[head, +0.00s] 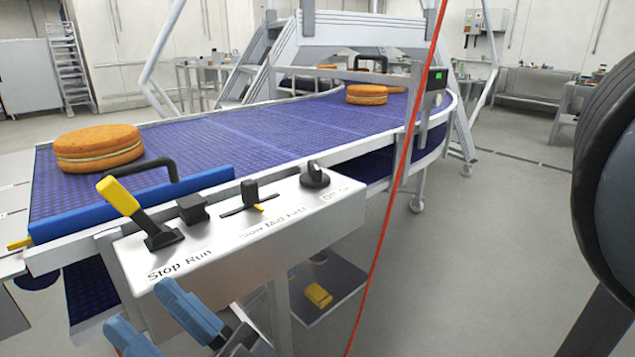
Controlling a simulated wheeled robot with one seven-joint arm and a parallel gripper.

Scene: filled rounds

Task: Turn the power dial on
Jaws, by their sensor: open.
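The power dial (315,175) is a black round knob on the right end of the white control box (240,235), above the printed words "Off On". Which word it points to is too small to tell. My gripper (152,312) has two blue fingers at the bottom of the picture, in front of and below the left part of the box. It is open, with nothing seen between the fingers, and is apart from the dial, which is up and to the right.
A yellow-handled lever (130,208), a black button (192,208) and a speed slider (250,198) share the box top. Filled rounds (98,148) (366,94) lie on the blue conveyor belt (240,125). A red cable (398,180) hangs right of the box. Open floor (490,260) lies at right.

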